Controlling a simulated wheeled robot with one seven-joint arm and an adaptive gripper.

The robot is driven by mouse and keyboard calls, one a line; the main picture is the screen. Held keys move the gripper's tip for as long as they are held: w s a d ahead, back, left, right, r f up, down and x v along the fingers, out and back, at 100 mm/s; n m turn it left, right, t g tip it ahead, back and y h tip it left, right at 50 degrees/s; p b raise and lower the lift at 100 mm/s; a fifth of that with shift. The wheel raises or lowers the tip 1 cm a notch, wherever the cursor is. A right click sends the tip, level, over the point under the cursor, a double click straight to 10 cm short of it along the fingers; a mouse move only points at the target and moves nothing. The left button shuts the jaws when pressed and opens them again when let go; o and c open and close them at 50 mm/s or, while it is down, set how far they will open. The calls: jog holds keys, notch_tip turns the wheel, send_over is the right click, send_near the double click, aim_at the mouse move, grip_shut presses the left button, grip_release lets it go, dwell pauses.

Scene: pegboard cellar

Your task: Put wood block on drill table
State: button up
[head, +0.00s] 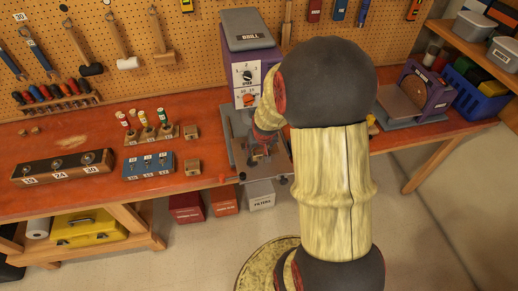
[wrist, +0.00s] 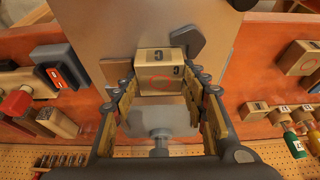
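The purple drill (head: 245,72), labelled DRILL, stands at the back of the bench, partly hidden by my arm. Its light grey table (wrist: 175,112) shows in the wrist view just below the block in the picture, apart from it.
The drill's wide grey base plate (wrist: 150,25) lies under the block. A purple sander (head: 425,90) is at right.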

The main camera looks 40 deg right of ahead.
jog(key=o, duration=0.4)
jog(key=shift+o, duration=0.2)
jog(key=p+v, duration=0.2)
jog(key=v, duration=1)
jog(key=s+a+r+n+t+y, duration=0.1)
jog(key=s+a+r+n, duration=0.15)
jog(key=a+r, duration=1.1)
jog(key=s+a+r+n+y, duration=0.1)
jog(key=s+a+r+n, duration=0.2)
jog(key=s+a, duration=0.5)
jog(key=a, duration=0.3)
jog(key=shift+r+n+t, duration=0.2)
jog(key=shift+n+t, duration=0.15)
jog(key=shift+t, duration=0.05)
